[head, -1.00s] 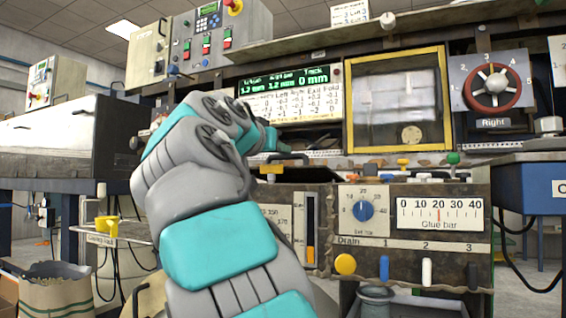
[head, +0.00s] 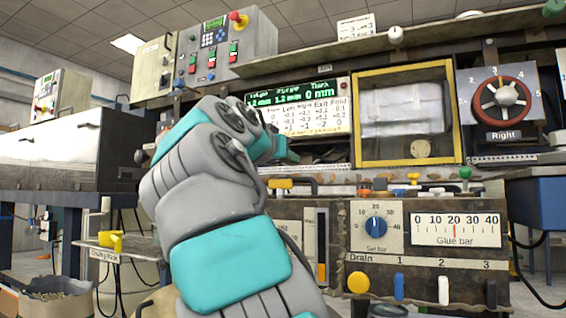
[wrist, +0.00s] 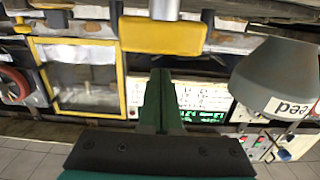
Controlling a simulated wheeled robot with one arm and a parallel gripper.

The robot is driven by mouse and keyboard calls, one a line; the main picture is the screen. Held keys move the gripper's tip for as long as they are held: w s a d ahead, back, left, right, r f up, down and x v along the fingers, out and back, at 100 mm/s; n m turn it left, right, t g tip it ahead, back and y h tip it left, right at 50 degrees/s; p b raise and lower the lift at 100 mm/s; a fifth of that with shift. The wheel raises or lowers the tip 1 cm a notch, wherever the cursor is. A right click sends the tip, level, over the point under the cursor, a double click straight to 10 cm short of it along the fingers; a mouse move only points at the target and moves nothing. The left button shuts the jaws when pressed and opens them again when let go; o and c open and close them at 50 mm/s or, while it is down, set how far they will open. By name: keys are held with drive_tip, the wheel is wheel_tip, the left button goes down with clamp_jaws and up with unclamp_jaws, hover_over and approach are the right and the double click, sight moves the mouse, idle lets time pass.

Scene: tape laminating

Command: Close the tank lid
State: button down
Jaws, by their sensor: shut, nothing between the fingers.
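I cannot pick out the tank lid with certainty in either view. My gripper (wrist: 160,95) shows in the wrist view as two dark green fingers held together, with nothing between them. That view is upside down. The fingers point toward a yellow block (wrist: 163,36) on a grey post, and I see no contact. In the head view my grey and teal arm reaches toward the machine, and its bulk hides most of the gripper and part of the machine behind it.
A yellow-framed window (head: 408,118) stands right of my arm, beside a red handwheel (head: 501,97). Below are the glue bar gauge (head: 455,229) and drain levers (head: 443,290). A grey cone-shaped part (wrist: 280,78) is close at the right in the wrist view. A yellow object (head: 110,241) lies on a side rack.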

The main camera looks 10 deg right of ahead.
drive_tip(key=b+v, duration=0.2)
drive_tip(key=v, duration=0.7)
drive_tip(key=shift+s+a+f, duration=0.2)
drive_tip(key=shift+s+f, duration=0.15)
drive_tip(key=shift+f, duration=0.1)
